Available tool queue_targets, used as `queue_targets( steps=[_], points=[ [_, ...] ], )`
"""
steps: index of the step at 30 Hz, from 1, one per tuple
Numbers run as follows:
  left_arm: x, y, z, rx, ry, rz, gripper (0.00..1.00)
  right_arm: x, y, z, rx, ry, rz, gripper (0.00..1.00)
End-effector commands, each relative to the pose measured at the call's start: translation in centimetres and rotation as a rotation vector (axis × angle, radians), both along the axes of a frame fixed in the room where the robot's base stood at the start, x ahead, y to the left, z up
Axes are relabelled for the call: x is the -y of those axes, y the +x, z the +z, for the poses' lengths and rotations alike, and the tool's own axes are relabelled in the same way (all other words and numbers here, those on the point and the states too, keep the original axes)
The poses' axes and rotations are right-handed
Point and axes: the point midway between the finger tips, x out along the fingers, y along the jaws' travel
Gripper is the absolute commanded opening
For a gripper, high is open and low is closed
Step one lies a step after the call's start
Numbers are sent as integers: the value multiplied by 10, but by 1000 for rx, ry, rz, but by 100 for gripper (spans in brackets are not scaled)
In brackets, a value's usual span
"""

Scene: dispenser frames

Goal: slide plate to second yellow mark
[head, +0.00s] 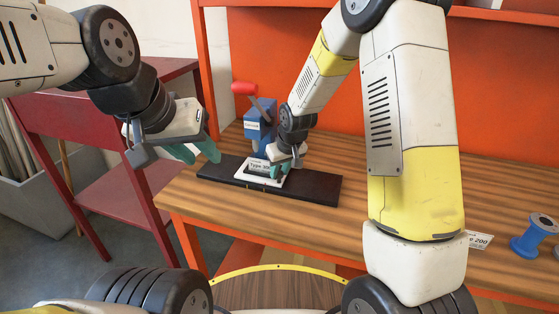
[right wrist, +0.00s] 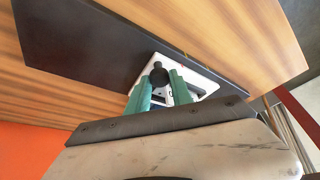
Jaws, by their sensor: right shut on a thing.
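The white plate (head: 246,174), with a dark window and a printed label starting "Type", sits on a long black base (head: 316,188) on the wooden bench. My right gripper (head: 277,170) is at the plate's right part. In the right wrist view its green fingers (right wrist: 160,88) are shut on the plate's black knob (right wrist: 158,73). The plate (right wrist: 207,82) is partly hidden there by the fingers. A tiny yellowish mark shows at the base's edge beside the plate, too small to read. My left gripper (head: 195,152) hangs empty, fingers apart, left of the base.
A blue device (head: 258,128) with a red-knobbed lever (head: 244,88) stands behind the base. A white card (head: 479,239) and a blue spool (head: 535,236) lie at the bench's right. A dark red side table (head: 110,140) is at left.

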Motion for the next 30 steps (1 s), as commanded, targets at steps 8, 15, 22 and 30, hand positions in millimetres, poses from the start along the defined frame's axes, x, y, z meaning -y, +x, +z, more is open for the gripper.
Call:
queue_targets(
  steps=[8, 15, 22, 30],
  points=[
    [0, 0, 0, 0, 0, 0, 36, -5, 1, 0, 0, 0, 2, 0],
    [0, 0, 0, 0, 0, 0, 36, -49, 15, 0, 2, -1, 6, 0],
    [0, 0, 0, 0, 0, 0, 36, -63, 20, 0, 2, 1, 1, 0],
    [0, 0, 0, 0, 0, 0, 36, -64, 20, 1, 3, 3, 3, 42]
  ],
)
